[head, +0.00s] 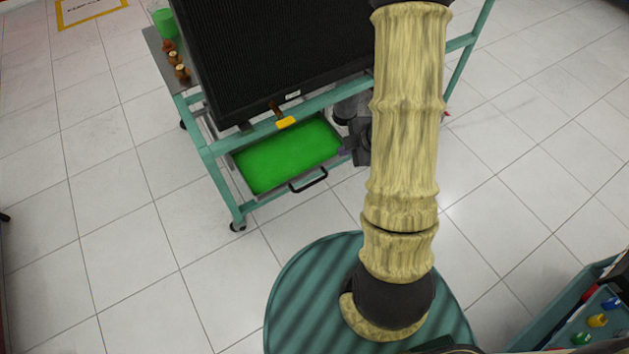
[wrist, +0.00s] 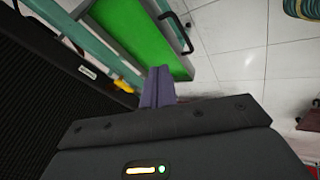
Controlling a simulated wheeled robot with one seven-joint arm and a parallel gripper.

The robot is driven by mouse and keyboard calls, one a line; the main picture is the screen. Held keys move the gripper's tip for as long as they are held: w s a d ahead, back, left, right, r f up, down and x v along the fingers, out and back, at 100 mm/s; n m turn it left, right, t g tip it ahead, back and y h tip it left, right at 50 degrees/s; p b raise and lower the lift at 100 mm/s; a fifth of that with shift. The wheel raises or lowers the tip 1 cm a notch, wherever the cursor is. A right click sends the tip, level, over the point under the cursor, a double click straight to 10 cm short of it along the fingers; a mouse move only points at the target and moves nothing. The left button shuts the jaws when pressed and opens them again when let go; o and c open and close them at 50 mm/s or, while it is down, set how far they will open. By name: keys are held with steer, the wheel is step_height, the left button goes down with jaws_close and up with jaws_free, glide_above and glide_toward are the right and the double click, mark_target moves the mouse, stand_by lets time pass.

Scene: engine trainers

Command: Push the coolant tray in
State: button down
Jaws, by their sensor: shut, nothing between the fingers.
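The coolant tray (head: 272,197), a shallow grey tray with a bright green inside, sits low in the teal frame under the black radiator. Its front edge, with a dark bar handle (head: 309,181), sticks out toward me past the frame's rail. My gripper (head: 344,152) is right of the tray, partly hidden behind my arm. In the wrist view the purple fingers (wrist: 157,86) are shut and empty, pointing toward the tray (wrist: 184,74) near its side edge. The handle (wrist: 177,34) shows beyond the fingertips. I cannot tell whether the fingers touch the tray.
The black radiator (head: 270,45) and teal frame rail (head: 330,97) stand above the tray. A yellow tag (head: 286,122) hangs at the radiator's lower edge. A teal cart with coloured knobs (head: 597,320) is at lower right. Tiled floor is clear in front and left.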

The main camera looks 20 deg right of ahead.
step_height(320, 180, down, 7)
steer(key=s+a+n+y+b, duration=0.1)
steer(key=s+n+y+b, duration=0.1)
steer(key=b, duration=0.1)
steer(key=shift+s+g, duration=0.25)
steer(key=shift+g, duration=0.15)
steer(key=b, duration=0.4)
glide_toward(305, 175)
steer(key=f, duration=0.1)
steer(key=a+f, duration=0.2)
steer(key=f, duration=0.1)
steer(key=shift+w, duration=0.3)
steer(key=shift+w+a, duration=0.2)
steer(key=shift+w, duration=0.3)
steer(key=shift+w, duration=0.1)
